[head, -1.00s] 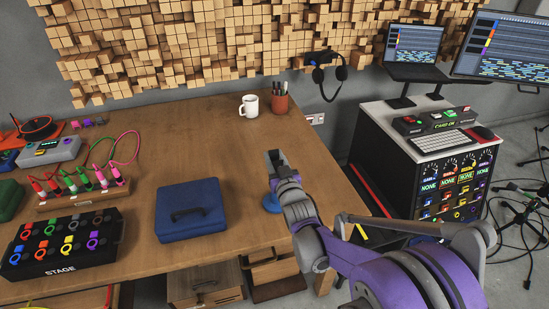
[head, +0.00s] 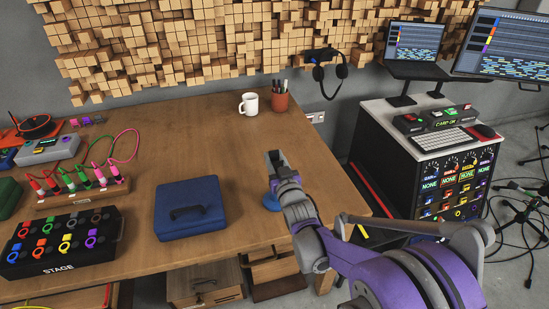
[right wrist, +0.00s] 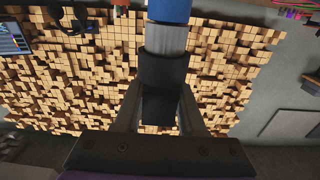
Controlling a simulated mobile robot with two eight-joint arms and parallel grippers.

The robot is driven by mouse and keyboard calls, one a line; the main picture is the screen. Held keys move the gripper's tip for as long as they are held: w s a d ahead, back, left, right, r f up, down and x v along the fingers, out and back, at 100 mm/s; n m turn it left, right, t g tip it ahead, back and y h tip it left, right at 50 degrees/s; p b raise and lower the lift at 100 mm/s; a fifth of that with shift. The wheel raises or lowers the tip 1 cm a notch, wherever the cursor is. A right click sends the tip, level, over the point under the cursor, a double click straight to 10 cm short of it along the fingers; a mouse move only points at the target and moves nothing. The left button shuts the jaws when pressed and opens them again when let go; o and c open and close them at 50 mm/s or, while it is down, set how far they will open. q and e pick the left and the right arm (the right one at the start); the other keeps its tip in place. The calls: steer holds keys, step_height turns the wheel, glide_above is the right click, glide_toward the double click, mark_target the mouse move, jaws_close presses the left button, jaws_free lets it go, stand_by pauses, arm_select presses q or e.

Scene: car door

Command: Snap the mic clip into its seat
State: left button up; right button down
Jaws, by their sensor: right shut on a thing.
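My right gripper (head: 275,158) is above the right part of the table, near its right edge. In the right wrist view its fingers (right wrist: 161,112) are shut on the lower end of a dark piece, probably the mic clip (right wrist: 162,72). That piece lines up with a grey cylinder (right wrist: 167,38) and a blue part (right wrist: 168,10). I cannot tell whether the clip is seated or only touching there. In the head view a blue round base (head: 271,202) shows beside and partly behind my gripper. The clip is hidden in the head view. My left gripper is not in view.
A blue case (head: 190,208) lies left of my right gripper on the wooden table (head: 190,130). A white mug (head: 249,104) and a pen cup (head: 280,102) stand at the back. A black STAGE box (head: 62,242) and a rack of coloured plugs (head: 82,190) are at left.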

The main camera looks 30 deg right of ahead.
steer(key=shift+f+b, duration=0.8)
steer(key=shift+f, duration=0.3)
steer(key=shift+c, duration=2.1)
jaws_free()
steer(key=v, duration=1)
steer(key=shift+s+p, duration=0.3)
steer(key=shift+s, duration=0.1)
steer(key=shift+r, duration=0.1)
steer(key=s+a+n+g+y+p, duration=0.1)
steer(key=s+a+g+p, duration=0.4)
steer(key=s, duration=0.5)
steer(key=s+a+r+n+g+y+p, duration=0.1)
steer(key=s+a+g+y+p, duration=0.2)
steer(key=s+a+g+p, duration=0.3)
steer(key=s+a+g, duration=0.1)
steer(key=s+a, duration=0.1)
steer(key=s, duration=0.1)
steer(key=shift+s+n, duration=0.35)
steer(key=shift+n, duration=0.05)
